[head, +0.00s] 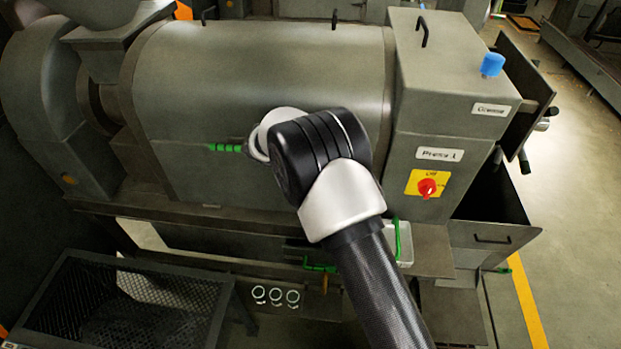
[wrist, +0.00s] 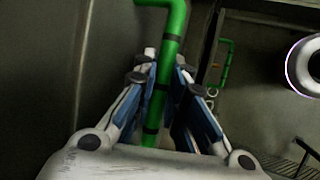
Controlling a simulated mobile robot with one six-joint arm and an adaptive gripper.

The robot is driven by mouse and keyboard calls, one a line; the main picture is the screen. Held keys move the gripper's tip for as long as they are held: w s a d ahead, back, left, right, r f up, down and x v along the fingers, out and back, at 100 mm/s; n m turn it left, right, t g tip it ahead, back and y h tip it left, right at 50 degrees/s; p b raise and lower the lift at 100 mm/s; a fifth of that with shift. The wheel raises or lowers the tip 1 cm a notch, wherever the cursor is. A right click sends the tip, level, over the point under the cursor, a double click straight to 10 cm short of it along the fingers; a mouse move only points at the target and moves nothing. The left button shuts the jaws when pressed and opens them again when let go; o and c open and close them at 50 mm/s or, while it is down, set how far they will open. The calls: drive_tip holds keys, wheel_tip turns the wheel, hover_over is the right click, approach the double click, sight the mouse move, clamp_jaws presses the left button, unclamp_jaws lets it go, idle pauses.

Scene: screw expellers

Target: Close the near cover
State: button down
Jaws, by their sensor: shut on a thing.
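The near cover (head: 250,85) is the large curved grey-green panel on the front of the press in the head view. It hangs down over the press body, and I cannot tell whether a small gap is left at its lower edge. Its green bar handle (head: 228,147) sticks out left of my wrist. In the wrist view the green handle (wrist: 172,30) runs between the fingers of my gripper (wrist: 166,65), which are shut on it. A grey panel (wrist: 50,60) fills the left of that view. In the head view my arm hides most of the gripper and part of the cover.
The control box (head: 440,150) with a red switch (head: 427,187) and blue knob (head: 492,64) stands to the right. A second green handle (head: 397,240) and a mesh bin (head: 75,263) are lower down. Open floor lies at the far right.

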drive_tip(key=shift+w+r, duration=0.2)
drive_tip(key=c, duration=1.8)
unclamp_jaws()
drive_tip(key=shift+w, duration=0.1)
drive_tip(key=shift+o, duration=1)
drive_tip(key=shift+f, duration=0.1)
drive_tip(key=v, duration=1.2)
